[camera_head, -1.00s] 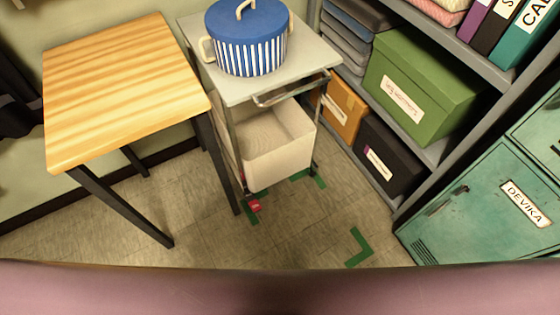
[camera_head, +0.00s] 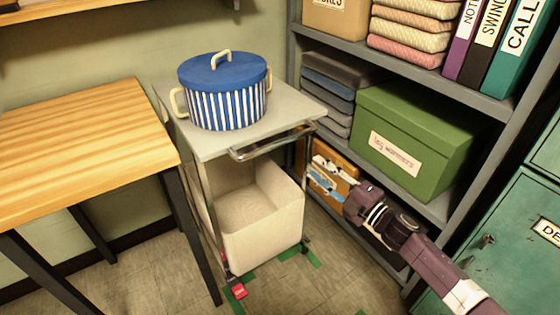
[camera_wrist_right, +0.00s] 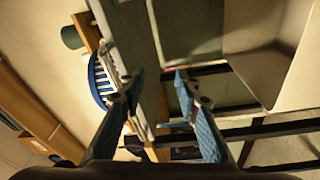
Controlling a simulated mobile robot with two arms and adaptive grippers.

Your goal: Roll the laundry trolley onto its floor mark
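The laundry trolley has a grey top (camera_head: 215,141), a metal push handle (camera_head: 270,143) on its front edge and a cream bin (camera_head: 262,229) below. A blue striped lidded pot (camera_head: 226,100) stands on the top; it also shows in the wrist view (camera_wrist_right: 102,82). A red pedal (camera_head: 238,290) sits low by a front wheel. Green floor tape (camera_head: 312,258) shows under and beside the trolley, partly hidden. My right gripper (camera_head: 318,177) is right of the trolley and below the handle in the picture, apart from it. Its blue-padded fingers are spread in the wrist view (camera_wrist_right: 157,80). My left gripper is out of view.
A wooden table (camera_head: 85,130) stands close on the trolley's left. A grey shelf unit (camera_head: 440,207) with a green box (camera_head: 418,135) and an orange box (camera_head: 308,158) is on the right. A teal locker (camera_head: 500,250) is at the far right. Clear floor shows in front.

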